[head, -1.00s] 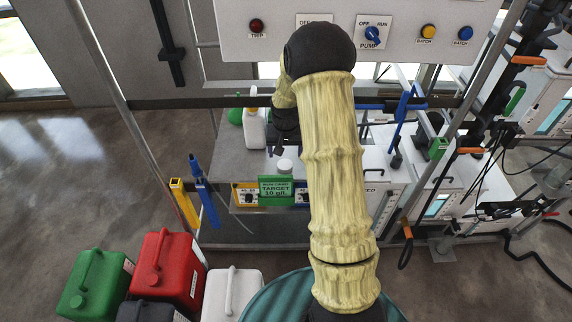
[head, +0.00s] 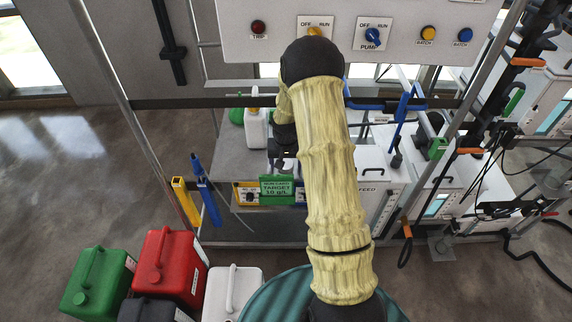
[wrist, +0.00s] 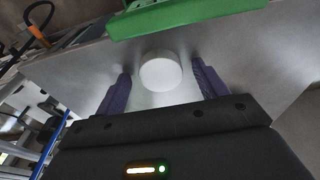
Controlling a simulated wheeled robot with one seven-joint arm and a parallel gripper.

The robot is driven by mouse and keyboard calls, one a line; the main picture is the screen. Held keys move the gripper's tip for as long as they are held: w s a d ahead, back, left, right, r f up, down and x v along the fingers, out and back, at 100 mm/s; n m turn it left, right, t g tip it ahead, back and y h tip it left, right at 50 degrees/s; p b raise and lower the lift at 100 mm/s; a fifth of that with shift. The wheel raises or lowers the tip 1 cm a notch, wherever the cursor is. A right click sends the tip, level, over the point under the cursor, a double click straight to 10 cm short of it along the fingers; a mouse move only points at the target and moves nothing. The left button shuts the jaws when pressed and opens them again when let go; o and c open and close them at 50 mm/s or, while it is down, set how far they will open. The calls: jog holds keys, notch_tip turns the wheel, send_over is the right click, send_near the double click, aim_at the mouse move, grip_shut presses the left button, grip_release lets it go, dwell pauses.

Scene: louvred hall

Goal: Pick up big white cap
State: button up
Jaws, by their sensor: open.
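The big white cap (wrist: 160,73) is round and pale, on the grey shelf (wrist: 85,75). In the wrist view it lies between the two purple fingers of my gripper (wrist: 162,69), with a gap on each side. The fingers are open and I see no contact with the cap. In the head view my gripper (head: 284,162) is over the shelf just behind the green target sign (head: 278,189), and it hides most or all of the cap.
A white bottle (head: 256,128) and a green container (head: 237,115) stand behind on the shelf. The green sign also edges the wrist view (wrist: 185,16). The control panel (head: 400,62) hangs above. Red (head: 170,265) and green (head: 97,283) canisters stand at lower left.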

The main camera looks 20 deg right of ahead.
aim_at(286, 164)
dwell(0.3)
jog(key=c, duration=1)
notch_tip(286, 164, up, 10)
jog(key=shift+b, duration=0.45)
